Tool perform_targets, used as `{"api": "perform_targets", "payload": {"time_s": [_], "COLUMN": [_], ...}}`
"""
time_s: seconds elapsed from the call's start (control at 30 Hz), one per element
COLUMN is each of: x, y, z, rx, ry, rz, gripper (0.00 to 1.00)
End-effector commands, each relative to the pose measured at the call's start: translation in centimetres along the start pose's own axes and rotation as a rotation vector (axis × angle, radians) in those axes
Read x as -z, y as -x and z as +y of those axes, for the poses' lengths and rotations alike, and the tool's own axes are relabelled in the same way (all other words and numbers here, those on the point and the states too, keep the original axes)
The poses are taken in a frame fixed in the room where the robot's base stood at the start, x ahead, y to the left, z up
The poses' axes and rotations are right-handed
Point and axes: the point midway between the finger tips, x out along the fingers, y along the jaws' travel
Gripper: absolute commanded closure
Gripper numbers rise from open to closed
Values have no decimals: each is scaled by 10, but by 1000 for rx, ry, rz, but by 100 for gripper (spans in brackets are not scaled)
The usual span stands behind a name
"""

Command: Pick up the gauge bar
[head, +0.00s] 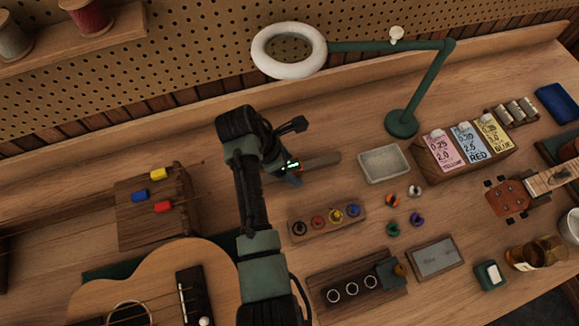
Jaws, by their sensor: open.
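Nothing shows as held. The height of the fingers above the bar, and whether they touch it, cannot be told.
A green lamp (402,122) with a ring head stands behind to the right. Right of the bar lies a grey tray (384,164). In front are a peg block (327,221) and a ringed block (357,292). A ukulele body (160,275) and a block with coloured pieces (157,228) lie left.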

Motion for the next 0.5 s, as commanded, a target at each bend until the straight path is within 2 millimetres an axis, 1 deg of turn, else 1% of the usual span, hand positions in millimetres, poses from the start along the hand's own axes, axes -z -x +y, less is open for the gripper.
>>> {"api": "perform_targets", "payload": {"time_s": [0.17,0.27,0.3,0.47,0.5], "x": [0,0,0,0,0], "y": [0,0,0,0,0], "z": [0,0,0,0,0], "rx": [0,0,0,0,0], "ry": [-1,0,0,0,0], "rz": [0,0,0,0,0], "gripper": [20,36,43,72,79]}}
